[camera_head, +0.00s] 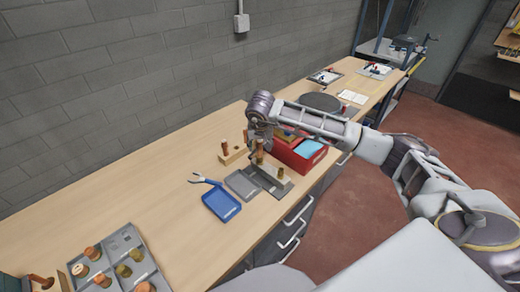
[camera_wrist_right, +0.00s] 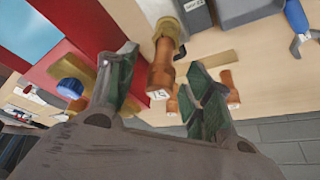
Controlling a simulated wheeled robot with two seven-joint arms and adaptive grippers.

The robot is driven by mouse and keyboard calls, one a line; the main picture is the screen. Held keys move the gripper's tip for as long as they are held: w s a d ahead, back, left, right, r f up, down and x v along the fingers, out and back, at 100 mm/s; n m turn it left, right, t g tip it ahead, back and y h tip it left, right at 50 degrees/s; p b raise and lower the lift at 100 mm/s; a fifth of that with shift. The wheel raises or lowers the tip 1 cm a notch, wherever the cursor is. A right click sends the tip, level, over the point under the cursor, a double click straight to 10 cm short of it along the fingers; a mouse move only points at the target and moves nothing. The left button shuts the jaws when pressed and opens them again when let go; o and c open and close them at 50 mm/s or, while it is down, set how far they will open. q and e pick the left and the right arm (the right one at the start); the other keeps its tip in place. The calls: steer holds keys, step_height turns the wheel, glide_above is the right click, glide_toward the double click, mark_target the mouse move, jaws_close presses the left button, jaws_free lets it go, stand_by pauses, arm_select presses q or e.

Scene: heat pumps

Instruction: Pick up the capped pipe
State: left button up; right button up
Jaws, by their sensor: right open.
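The capped pipe (camera_wrist_right: 163,62) is a copper tube with a brass-coloured cap. In the right wrist view it shows between and slightly beyond my right gripper's fingertips (camera_wrist_right: 160,82). The fingers are apart, and I see no grip on it. In the head view my right gripper (camera_head: 259,134) is over the work area. An upright copper pipe (camera_head: 259,153) just below it seems to be the same pipe. My left gripper is not in view.
A wooden block (camera_head: 234,157) with copper pipes stands close by. A red bin (camera_head: 301,158) is right of the gripper. The bench's left middle is clear.

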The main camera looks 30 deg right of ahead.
steer(key=shift+w+f, duration=0.1)
steer(key=shift+f, duration=0.05)
stand_by(0.3)
jaws_close()
